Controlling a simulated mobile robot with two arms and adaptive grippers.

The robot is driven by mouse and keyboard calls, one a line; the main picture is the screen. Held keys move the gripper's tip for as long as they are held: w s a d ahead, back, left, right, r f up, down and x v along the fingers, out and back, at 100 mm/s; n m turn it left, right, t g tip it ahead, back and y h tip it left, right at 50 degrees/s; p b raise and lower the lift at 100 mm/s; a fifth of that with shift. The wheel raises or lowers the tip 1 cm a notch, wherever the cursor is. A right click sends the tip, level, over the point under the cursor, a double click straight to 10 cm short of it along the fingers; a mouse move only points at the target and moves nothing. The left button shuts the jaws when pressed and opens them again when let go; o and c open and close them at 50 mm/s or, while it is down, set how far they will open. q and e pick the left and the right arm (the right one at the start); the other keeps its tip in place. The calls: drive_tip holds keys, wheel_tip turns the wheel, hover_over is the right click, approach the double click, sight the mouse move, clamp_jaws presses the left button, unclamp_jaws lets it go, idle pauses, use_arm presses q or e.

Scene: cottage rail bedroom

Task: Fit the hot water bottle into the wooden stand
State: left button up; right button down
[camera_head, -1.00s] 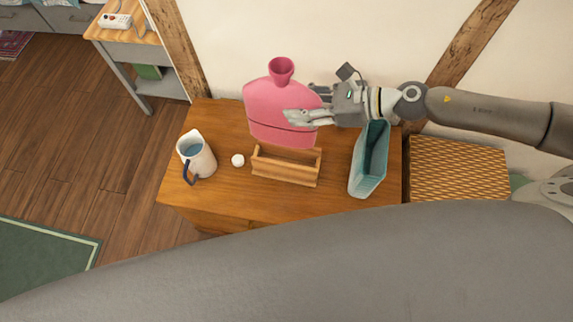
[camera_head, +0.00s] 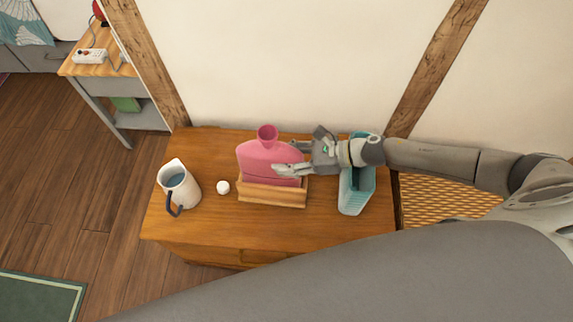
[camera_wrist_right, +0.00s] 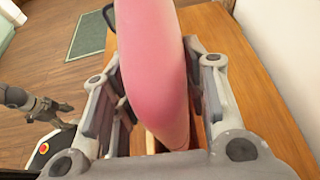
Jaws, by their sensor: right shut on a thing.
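The pink hot water bottle (camera_head: 262,157) is upright with its neck up. My right gripper (camera_head: 290,170) is shut on its right side; in the right wrist view the bottle (camera_wrist_right: 155,70) stands between the fingers (camera_wrist_right: 160,95). The wooden stand (camera_head: 270,196) is on the dresser. The bottle's lower end is behind the stand's front rail and appears to be down in it; whether it touches the bottom is hidden. A small piece of the stand (camera_wrist_right: 150,142) shows in the right wrist view. My left gripper (camera_wrist_right: 55,108) shows small at the left of that view; its jaw state is unclear.
On the dresser top (camera_head: 220,225), a white jug (camera_head: 178,187) with a blue handle and a small white round thing (camera_head: 223,187) are left of the stand. The wall is behind.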

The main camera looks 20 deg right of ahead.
wheel_tip(320, 180, down, 3)
drive_tip(key=shift+r, duration=0.1)
drive_tip(key=shift+f+b, duration=0.25)
drive_tip(key=shift+b, duration=0.1)
drive_tip(key=c, duration=0.9)
unclamp_jaws()
drive_tip(key=shift+o, duration=0.2)
